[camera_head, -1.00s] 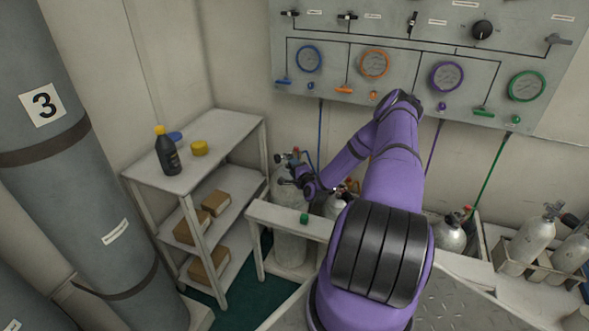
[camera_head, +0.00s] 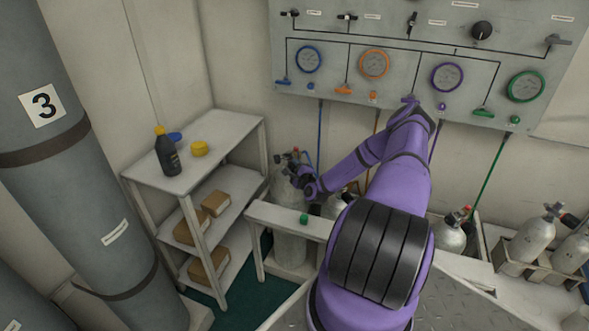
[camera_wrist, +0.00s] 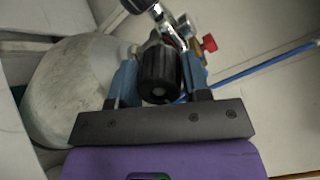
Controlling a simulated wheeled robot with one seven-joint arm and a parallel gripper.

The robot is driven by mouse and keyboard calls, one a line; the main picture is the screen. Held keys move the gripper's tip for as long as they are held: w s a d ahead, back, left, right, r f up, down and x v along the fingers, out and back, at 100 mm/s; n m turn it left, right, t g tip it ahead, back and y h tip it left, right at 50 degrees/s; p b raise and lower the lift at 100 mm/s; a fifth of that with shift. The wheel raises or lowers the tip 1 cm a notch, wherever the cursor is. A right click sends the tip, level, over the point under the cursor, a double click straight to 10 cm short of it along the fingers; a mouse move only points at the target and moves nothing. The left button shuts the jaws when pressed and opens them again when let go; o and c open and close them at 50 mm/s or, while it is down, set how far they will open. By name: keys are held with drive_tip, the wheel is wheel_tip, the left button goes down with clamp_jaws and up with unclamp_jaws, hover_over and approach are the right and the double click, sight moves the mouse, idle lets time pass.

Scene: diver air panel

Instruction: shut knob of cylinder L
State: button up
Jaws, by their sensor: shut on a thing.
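Cylinder L appears to be the grey gas cylinder (camera_head: 284,190) behind the low white rail, left of my arm. It also shows in the wrist view (camera_wrist: 72,85), with its metal valve (camera_wrist: 172,32) above my jaws. My gripper (camera_wrist: 160,82) is shut on a black ribbed knob (camera_wrist: 158,72), with one blue-grey finger on each side of it. In the head view my gripper (camera_head: 296,172) is at the top of the cylinder, and the knob there is too small to make out. A red knob (camera_wrist: 209,43) is on the valve's right side.
A blue hose (camera_wrist: 262,64) runs right from the valve. A white shelf (camera_head: 222,128) with a dark bottle (camera_head: 167,152) and boxes stands left. The gauge panel (camera_head: 420,60) is behind; other cylinders stand right.

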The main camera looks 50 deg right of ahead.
drive_tip(key=shift+f, duration=0.1)
drive_tip(key=o, duration=0.9)
drive_tip(key=v, duration=1)
drive_tip(key=shift+s+a, duration=0.1)
drive_tip(key=shift+s, duration=0.25)
